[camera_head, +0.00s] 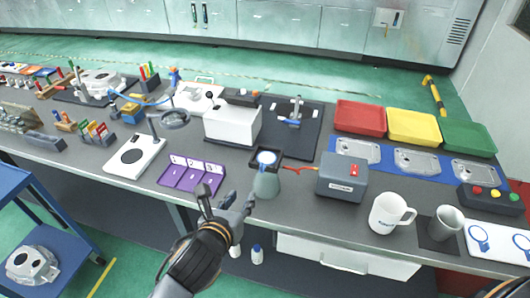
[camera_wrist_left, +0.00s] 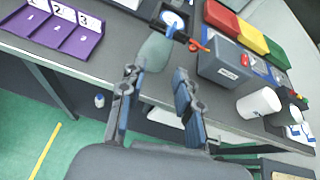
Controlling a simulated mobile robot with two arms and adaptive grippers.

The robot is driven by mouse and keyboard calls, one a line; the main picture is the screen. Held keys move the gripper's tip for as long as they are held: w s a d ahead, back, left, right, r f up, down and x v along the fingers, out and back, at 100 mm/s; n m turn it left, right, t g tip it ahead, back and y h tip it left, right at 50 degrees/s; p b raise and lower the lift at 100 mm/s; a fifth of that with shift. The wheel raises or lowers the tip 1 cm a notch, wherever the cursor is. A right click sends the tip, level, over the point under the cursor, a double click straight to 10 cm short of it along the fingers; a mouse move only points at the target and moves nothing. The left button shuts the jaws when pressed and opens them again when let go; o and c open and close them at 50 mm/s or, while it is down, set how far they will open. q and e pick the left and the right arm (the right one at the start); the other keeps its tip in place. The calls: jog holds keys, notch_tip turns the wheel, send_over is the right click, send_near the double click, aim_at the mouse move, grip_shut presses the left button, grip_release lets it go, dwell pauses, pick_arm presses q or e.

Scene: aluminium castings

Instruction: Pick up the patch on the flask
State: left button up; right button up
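A grey-green flask (camera_head: 266,184) stands near the front edge of the table. A round white patch with a blue rim (camera_head: 266,157) shows at its top, against a dark square frame; I cannot tell whether the patch rests on the flask or on the frame. In the left wrist view the flask (camera_wrist_left: 154,52) and the patch (camera_wrist_left: 172,20) lie ahead of the fingers. My left gripper (camera_head: 227,196) is open and empty, just in front and left of the flask, apart from the patch. Its spread fingers also show in the left wrist view (camera_wrist_left: 156,76). My right gripper is not in view.
A grey box with a red switch (camera_head: 342,178) stands right of the flask, with a red cable between. A white mug (camera_head: 388,214) and grey cup (camera_head: 446,222) stand at right. A white box (camera_head: 232,125) is behind.

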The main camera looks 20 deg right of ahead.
pick_arm(q)
notch_tip(320, 180, up, 2)
jog(key=m, duration=0.1)
jog(key=p, duration=0.1)
send_near(261, 169)
jog(key=x, duration=0.3)
jog(key=shift+m, duration=0.3)
jog(key=shift+p+x, duration=0.8)
jog(key=shift+x, duration=1.7)
jog(key=shift+w+d+f, duration=0.15)
jog(key=shift+w, duration=0.2)
grip_shut()
